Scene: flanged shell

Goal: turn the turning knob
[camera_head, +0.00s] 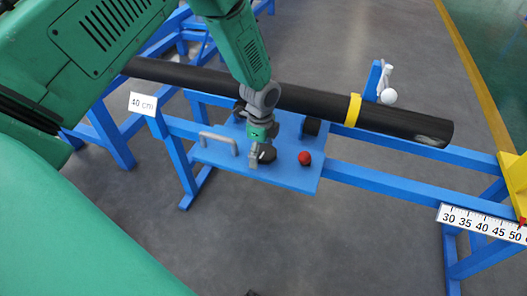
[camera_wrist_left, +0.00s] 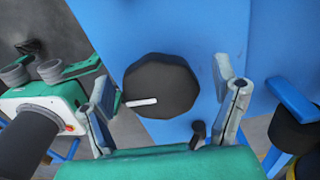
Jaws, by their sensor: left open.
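The turning knob is a dark, many-sided disc with a white pointer line, seen face-on in the left wrist view (camera_wrist_left: 165,80). In the head view the knob (camera_head: 267,155) sits on the blue panel (camera_head: 285,178), partly hidden by my left gripper (camera_head: 262,140). In the left wrist view my left gripper (camera_wrist_left: 165,75) is open, with one finger to each side of the knob. Gaps show between the fingers and the knob, and nothing is held. The white line points left.
A red ball-like button (camera_head: 305,158) is right of the knob, and a grey handle (camera_head: 218,143) is left of it. A long black pipe (camera_head: 335,108) with a yellow band (camera_head: 353,109) lies behind. A ruler (camera_head: 480,222) is at the right.

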